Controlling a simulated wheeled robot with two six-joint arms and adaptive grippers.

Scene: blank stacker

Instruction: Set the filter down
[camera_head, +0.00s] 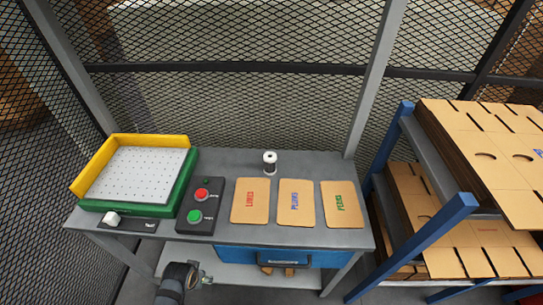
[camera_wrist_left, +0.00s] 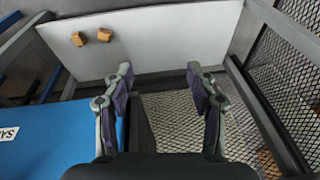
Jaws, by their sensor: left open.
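A small upright white cylinder with a dark band (camera_head: 270,162) stands on the grey table (camera_head: 225,163) near its back edge; I cannot tell for certain whether it is the filter. A small white piece (camera_head: 112,218) lies at the table's front left, by a dark labelled strip. My left gripper (camera_wrist_left: 160,78) is open, with nothing between its fingers. In the head view my left gripper (camera_head: 205,280) is low in front of the table, and its fingers show only in part. My right gripper is in neither view.
A green and yellow tray with a perforated white plate (camera_head: 140,172), a red-and-green button box (camera_head: 201,206) and three labelled cards (camera_head: 295,203) cover much of the table. Below are a blue drawer (camera_wrist_left: 60,140) and a pale shelf (camera_wrist_left: 160,40) with two brown blocks (camera_wrist_left: 104,35). A cardboard rack (camera_head: 455,203) stands right.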

